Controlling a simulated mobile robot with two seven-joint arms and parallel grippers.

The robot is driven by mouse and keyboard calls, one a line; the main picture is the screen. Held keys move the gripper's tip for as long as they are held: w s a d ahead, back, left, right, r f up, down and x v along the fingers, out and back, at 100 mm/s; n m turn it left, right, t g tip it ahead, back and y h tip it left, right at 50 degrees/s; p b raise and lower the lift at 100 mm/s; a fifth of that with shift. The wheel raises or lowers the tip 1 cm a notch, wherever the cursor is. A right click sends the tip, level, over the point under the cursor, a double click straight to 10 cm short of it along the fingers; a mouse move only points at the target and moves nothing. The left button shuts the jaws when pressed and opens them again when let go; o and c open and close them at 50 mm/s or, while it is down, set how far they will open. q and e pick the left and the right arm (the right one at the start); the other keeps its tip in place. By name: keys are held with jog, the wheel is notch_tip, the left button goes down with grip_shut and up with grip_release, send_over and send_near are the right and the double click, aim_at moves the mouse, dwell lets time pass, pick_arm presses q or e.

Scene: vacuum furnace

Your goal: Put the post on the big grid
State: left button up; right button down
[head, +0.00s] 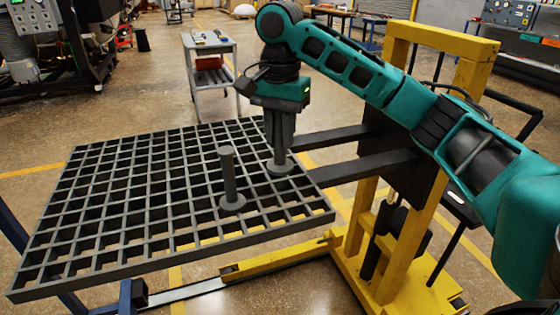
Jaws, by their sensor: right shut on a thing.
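The big grid (110,205) is a dark, flat metal lattice lying level across the left and middle of the head view. One grey post (230,178) with a round foot stands upright on it near the middle. My right gripper (280,148) points down over the grid's right part and is shut on a second grey post (280,167). That post is upright, its upper part hidden by the fingers. Its round foot is at the grid surface; I cannot tell whether it touches. My left gripper is not in view.
A yellow lift stacker (392,240) stands at the right, its dark forks (345,170) reaching toward the grid. A grey cart (212,75) with items stands behind the grid. A blue frame (125,297) shows below the grid's front. The grid's left part is clear.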

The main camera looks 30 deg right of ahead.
aim_at(280, 164)
jog(key=shift+f, duration=3.3)
jog(key=c, duration=0.9)
grip_release()
jog(key=shift+f, duration=0.15)
jog(key=shift+c, duration=0.2)
notch_tip(280, 164, up, 12)
jog(key=shift+r, duration=0.1)
